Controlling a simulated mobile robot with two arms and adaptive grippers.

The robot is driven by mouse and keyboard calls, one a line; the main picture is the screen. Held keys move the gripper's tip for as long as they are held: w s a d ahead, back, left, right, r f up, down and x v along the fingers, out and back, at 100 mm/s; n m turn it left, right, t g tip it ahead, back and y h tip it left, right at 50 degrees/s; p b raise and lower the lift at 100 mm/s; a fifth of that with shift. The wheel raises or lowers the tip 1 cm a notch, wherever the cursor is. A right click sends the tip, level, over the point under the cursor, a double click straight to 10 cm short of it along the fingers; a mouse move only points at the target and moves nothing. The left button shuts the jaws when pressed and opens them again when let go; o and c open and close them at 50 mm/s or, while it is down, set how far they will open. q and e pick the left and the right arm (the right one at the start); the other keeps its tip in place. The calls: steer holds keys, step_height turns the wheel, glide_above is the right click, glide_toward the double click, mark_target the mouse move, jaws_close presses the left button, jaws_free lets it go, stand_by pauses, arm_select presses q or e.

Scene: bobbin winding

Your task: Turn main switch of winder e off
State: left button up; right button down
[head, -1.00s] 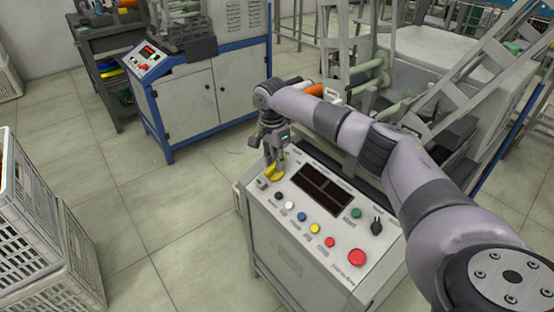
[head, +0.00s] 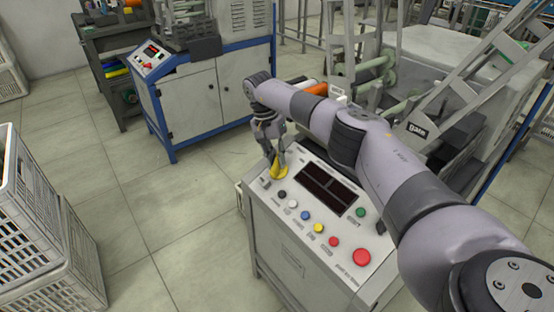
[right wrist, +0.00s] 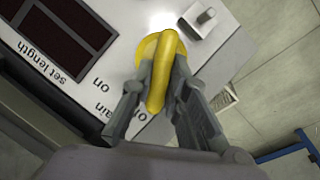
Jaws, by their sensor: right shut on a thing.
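The main switch is a yellow rotary knob (head: 279,170) at the far left corner of the grey control panel (head: 275,212). It also shows in the right wrist view (right wrist: 158,68), with a raised yellow handle on a round yellow base. Labels near it read "on" and part of "main". My right gripper (head: 274,156) comes down from above, its fingers closed on either side of the yellow handle; the fingers also show in the right wrist view (right wrist: 157,90). The fingers cover part of the labels. My left gripper is not in view.
The panel also carries a dark display (head: 326,188), several coloured buttons, a red button (head: 362,257) and a small grey toggle (right wrist: 203,20). A blue-framed cabinet (head: 195,107) stands behind left. Grey crates (head: 45,240) stand at the left, with open floor between.

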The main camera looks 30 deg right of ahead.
steer(key=c, duration=1.6)
jaws_free()
steer(key=shift+o, duration=0.2)
steer(key=shift+r, duration=0.1)
steer(key=v, duration=1.2)
